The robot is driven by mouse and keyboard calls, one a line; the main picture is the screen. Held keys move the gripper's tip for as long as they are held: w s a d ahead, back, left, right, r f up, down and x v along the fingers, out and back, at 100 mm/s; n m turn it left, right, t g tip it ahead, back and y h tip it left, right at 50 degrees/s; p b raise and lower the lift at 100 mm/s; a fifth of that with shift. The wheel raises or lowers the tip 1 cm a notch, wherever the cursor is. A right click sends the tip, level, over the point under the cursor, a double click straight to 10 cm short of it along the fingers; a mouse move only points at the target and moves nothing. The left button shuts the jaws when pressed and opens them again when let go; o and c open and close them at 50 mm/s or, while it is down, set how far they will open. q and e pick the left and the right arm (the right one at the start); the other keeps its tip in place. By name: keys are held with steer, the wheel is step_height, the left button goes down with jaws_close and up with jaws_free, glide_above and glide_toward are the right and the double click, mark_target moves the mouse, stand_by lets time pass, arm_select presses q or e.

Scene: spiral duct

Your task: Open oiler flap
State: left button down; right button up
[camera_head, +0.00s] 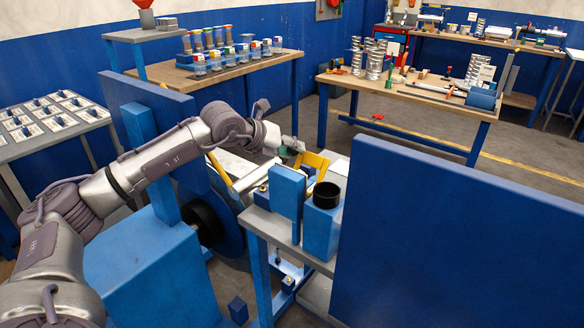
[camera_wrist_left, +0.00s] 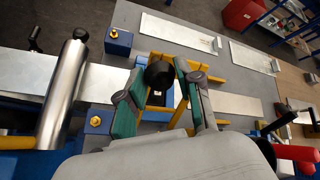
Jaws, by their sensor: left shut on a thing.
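My left gripper (camera_head: 290,148) reaches over the machine between the blue panels. In the left wrist view, its green-padded fingers (camera_wrist_left: 158,75) are shut on a black knob (camera_wrist_left: 160,74). Yellow bars (camera_wrist_left: 182,108) show around and under the fingers. In the head view, a yellow frame (camera_head: 313,161) stands tilted just right of the gripper, behind a blue block (camera_head: 287,190). Which part is the oiler flap, and whether it is open, I cannot tell; the fingers hide much of it. My right gripper is not in view.
A blue box with a black round opening (camera_head: 326,194) stands right of the blue block. A large blue panel (camera_head: 450,240) fills the right front. A shiny roller (camera_wrist_left: 64,95) lies left of the fingers. Workbenches with cans (camera_head: 225,55) and metal ducts (camera_head: 375,58) stand behind.

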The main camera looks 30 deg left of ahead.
arm_select(q)
steer(key=shift+s+f+b, duration=0.1)
steer(key=shift+s+b, duration=0.55)
steer(key=shift+s, duration=0.65)
steer(key=shift+f, duration=0.1)
steer(key=c, duration=1.2)
jaws_free()
steer(key=o, duration=0.4)
steer(key=shift+a, duration=0.15)
steer(key=v, duration=1.2)
steer(key=shift+w+r, duration=0.1)
steer(key=shift+r, duration=0.1)
